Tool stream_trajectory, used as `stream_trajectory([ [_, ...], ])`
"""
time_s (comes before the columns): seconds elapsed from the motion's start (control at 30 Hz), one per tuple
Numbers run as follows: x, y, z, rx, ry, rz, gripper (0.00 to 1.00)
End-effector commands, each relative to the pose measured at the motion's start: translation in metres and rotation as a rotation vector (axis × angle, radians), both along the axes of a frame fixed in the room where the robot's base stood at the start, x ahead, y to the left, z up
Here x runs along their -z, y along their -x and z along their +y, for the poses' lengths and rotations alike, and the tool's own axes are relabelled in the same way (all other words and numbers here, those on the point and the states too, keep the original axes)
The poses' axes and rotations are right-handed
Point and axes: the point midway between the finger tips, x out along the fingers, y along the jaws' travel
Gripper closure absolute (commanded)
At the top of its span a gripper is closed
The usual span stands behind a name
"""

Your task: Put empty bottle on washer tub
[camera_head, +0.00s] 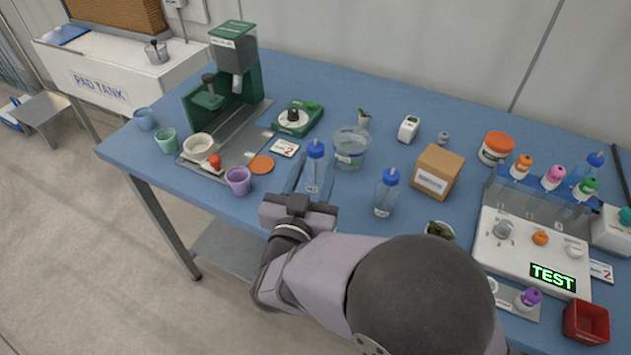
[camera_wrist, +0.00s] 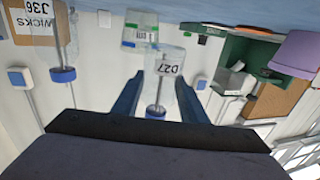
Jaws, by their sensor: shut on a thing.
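A clear bottle with a blue cap (camera_head: 315,150) stands upright between the fingers of my gripper (camera_head: 312,182), near the table's front edge. In the wrist view, which is upside down, my gripper (camera_wrist: 159,85) is shut on this bottle (camera_wrist: 165,66), whose label reads D27. I cannot tell whether its base touches the table. A second clear bottle with a blue cap (camera_head: 386,194) stands to its right, and it also shows in the wrist view (camera_wrist: 62,74). A clear round tub (camera_head: 350,158) stands just behind and right of the held bottle; it also shows in the wrist view (camera_wrist: 140,30).
A cardboard box (camera_head: 437,172) stands right of the second bottle. A green dial device (camera_head: 296,119) and a purple cup (camera_head: 238,181) are to the left. A white test station (camera_head: 520,248) fills the right. The blue table (camera_head: 385,100) has bare room behind the tub.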

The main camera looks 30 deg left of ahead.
Motion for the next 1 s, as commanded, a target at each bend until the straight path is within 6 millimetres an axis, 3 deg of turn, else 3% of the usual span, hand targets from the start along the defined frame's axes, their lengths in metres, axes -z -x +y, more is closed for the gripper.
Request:
stream_trajectory([
  [0.2,0.031,0.000,0.000,-0.001,0.005,0.001,0.82],
  [0.87,0.047,0.000,0.000,0.000,0.001,0.000,0.82],
  [0.9,0.046,0.000,0.000,0.000,0.001,0.000,0.52],
  [0.93,0.046,0.000,0.000,0.000,0.001,0.000,0.44],
  [1.0,0.046,0.000,0.000,0.000,0.001,0.000,0.42],
])
